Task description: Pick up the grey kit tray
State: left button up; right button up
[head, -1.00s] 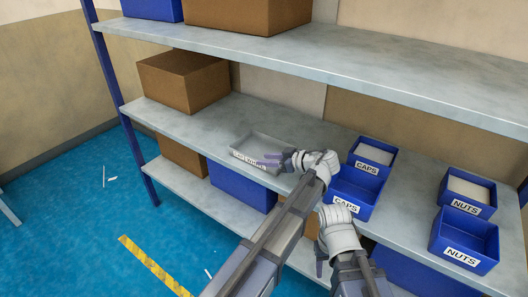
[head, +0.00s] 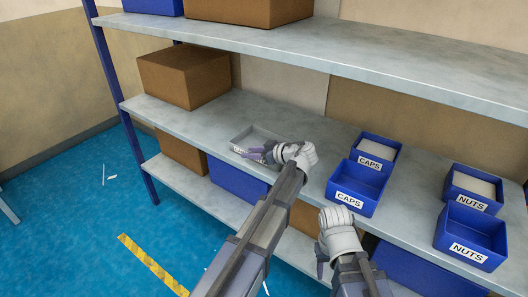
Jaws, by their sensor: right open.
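The grey kit tray (head: 241,140) is a shallow, open tray with a white label on its front. It lies on the middle shelf, left of the blue bins, in the head view. My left gripper (head: 256,153) is at the tray's front right side and covers part of the front wall and label. Its fingers overlap the tray in the picture; whether they are open or touch the wall cannot be told. My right gripper (head: 320,264) is open and empty, low in front of the shelf, away from the tray.
Two blue CAPS bins (head: 352,199) and two blue NUTS bins (head: 470,243) stand to the right on the middle shelf (head: 300,128). A cardboard box (head: 180,82) stands to the left. The upper shelf (head: 330,55) overhangs behind. Boxes fill the lower shelf.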

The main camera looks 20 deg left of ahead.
pick_arm(q)
jog(key=shift+c, duration=0.2)
grip_shut()
dwell(1.1)
